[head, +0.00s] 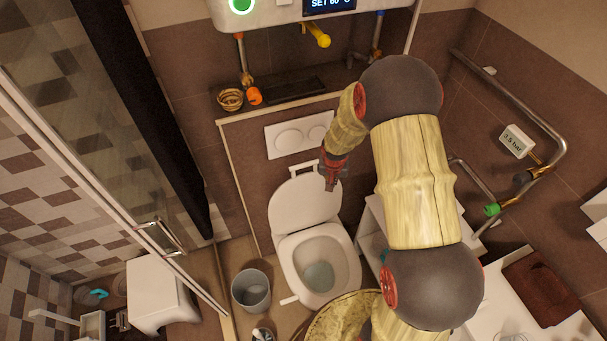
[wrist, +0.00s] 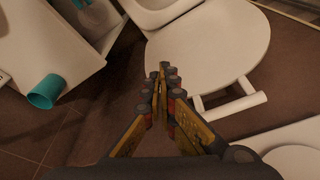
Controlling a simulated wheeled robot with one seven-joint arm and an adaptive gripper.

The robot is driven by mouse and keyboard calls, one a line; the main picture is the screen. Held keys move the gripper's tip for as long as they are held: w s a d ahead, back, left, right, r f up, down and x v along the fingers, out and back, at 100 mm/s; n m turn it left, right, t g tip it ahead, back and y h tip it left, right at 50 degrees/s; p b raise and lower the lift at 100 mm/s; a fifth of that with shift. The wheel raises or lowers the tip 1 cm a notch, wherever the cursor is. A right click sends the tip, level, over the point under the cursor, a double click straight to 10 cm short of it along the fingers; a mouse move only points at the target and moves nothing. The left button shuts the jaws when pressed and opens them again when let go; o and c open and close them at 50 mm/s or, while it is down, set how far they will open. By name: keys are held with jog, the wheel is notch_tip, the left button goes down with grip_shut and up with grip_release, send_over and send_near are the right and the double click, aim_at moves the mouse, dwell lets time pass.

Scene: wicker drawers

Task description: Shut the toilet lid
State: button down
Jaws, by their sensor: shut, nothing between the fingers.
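The white toilet (head: 314,265) stands against the brown tiled wall with its bowl open. Its lid (head: 300,205) is raised, leaning back toward the wall under the flush plate. My gripper (head: 331,186) is in front of the upper right part of the lid in the head view. In the wrist view the lid (wrist: 212,50) lies beyond my gripper (wrist: 164,75), with a white bar-like piece (wrist: 230,106) at its edge. The fingers are shut with nothing between them. I cannot tell whether they touch the lid.
A grey bin (head: 251,290) stands left of the toilet. A white shelf unit (head: 375,222) is close on the right, and a teal cup (wrist: 45,91) shows there in the wrist view. A wicker basket (head: 335,318) is in front. The flush plate (head: 298,134) is above the lid.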

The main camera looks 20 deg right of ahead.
jog(key=shift+s, duration=0.1)
jog(key=shift+s+f+b, duration=0.2)
jog(key=shift+s+b, duration=0.25)
jog(key=shift+s, duration=0.25)
jog(key=shift+s+f+b, duration=0.2)
jog(key=shift+s+b, duration=0.2)
jog(key=shift+s, duration=0.3)
jog(key=shift+s+f, duration=0.1)
jog(key=shift+s+f+b, duration=0.25)
jog(key=shift+s+b, duration=0.2)
jog(key=shift+s, duration=0.25)
jog(key=shift+s+f+b, duration=0.2)
jog(key=shift+s+b, duration=0.25)
jog(key=shift+s, duration=0.2)
jog(key=shift+s, duration=0.1)
jog(key=shift+s+f+b, duration=0.35)
jog(key=shift+s+b, duration=0.15)
jog(key=shift+s, duration=0.2)
jog(key=shift+s+f+b, duration=0.3)
jog(key=shift+s+b, duration=0.15)
jog(key=shift+s, duration=0.2)
jog(key=shift+s, duration=0.1)
jog(key=shift+s+f+b, duration=0.35)
jog(key=shift+s+b, duration=0.15)
jog(key=shift+s, duration=0.15)
jog(key=shift+s+f+b, duration=0.35)
jog(key=shift+s+b, duration=0.1)
jog(key=shift+s, duration=0.2)
